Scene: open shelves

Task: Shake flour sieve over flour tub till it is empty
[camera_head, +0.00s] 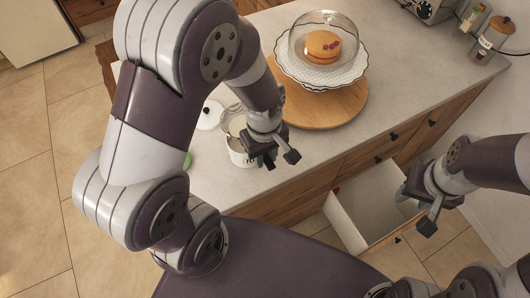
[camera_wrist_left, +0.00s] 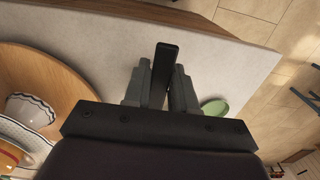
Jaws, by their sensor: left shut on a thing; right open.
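The flour tub (camera_head: 238,158), white with lettering on its side, stands on the counter in the head view, partly behind my left gripper. A round rim with pale contents (camera_head: 236,122) shows at its top; I cannot tell whether this is the tub's mouth or the sieve. My left gripper (camera_head: 272,158) is beside the tub, at its right. In the left wrist view its fingers are shut on a dark, flat handle (camera_wrist_left: 165,68), apparently the sieve's; the sieve's bowl is not clearly visible. My right gripper (camera_head: 420,205) is open and empty, out above the open drawer.
A white lid (camera_head: 209,115) lies beside the tub. A round wooden board (camera_head: 345,108) bears a cake under a glass dome (camera_head: 323,40). A green item (camera_wrist_left: 215,108) lies near the counter edge. An open drawer (camera_head: 345,222) juts out below the counter.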

